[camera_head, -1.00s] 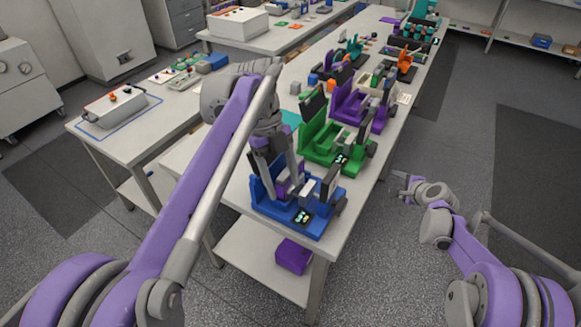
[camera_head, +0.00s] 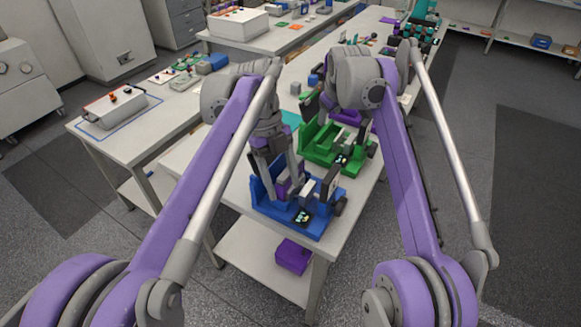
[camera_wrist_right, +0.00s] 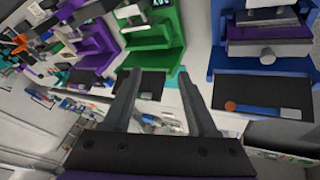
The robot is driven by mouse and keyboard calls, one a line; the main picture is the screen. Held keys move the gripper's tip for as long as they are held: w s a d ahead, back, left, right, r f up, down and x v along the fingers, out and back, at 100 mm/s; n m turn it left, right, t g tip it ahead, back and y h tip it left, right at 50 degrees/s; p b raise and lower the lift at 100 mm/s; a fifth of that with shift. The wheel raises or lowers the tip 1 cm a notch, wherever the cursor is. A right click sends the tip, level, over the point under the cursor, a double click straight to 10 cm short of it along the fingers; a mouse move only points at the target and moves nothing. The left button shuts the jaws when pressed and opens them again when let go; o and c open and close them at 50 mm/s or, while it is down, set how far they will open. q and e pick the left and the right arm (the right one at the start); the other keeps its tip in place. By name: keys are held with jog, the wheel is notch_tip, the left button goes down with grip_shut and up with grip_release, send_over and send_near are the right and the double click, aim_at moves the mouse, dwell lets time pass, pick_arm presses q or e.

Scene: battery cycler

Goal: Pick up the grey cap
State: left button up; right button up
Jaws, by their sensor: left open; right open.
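I cannot single out a grey cap for certain. A small grey round part (camera_wrist_right: 267,57) shows at the blue cycler (camera_wrist_right: 225,62) in the right wrist view; I cannot tell if it is the cap. My left gripper (camera_head: 284,190) points down into the blue cycler (camera_head: 318,228) in the head view, open, by a purple part; its tips are partly hidden. My right gripper (camera_wrist_right: 160,74) is open in the right wrist view, with nothing between its fingers, over the green cycler (camera_wrist_right: 153,55).
The green cycler (camera_head: 318,150) stands behind the blue one. A purple cycler (camera_wrist_right: 92,48) stands beyond it, largely hidden by my right arm in the head view. A purple box (camera_head: 293,256) is on the lower shelf. A grey block (camera_head: 295,88) lies farther back.

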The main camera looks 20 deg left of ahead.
jog(key=s+a+r+n+g, duration=0.2)
jog(key=s+a+g, duration=0.2)
jog(key=s, duration=0.7)
jog(key=shift+y, duration=0.3)
jog(key=shift+s+a+x, duration=0.15)
jog(key=shift+s+x, duration=0.1)
jog(key=shift+x, duration=1.65)
jog(key=shift+s+a+x, duration=0.15)
jog(key=shift+s+x, duration=0.15)
jog(key=shift+x, duration=1.65)
jog(key=shift+s+a+x, duration=0.15)
jog(key=shift+s+x, duration=0.1)
jog(key=shift+x, duration=1.65)
grip_shut()
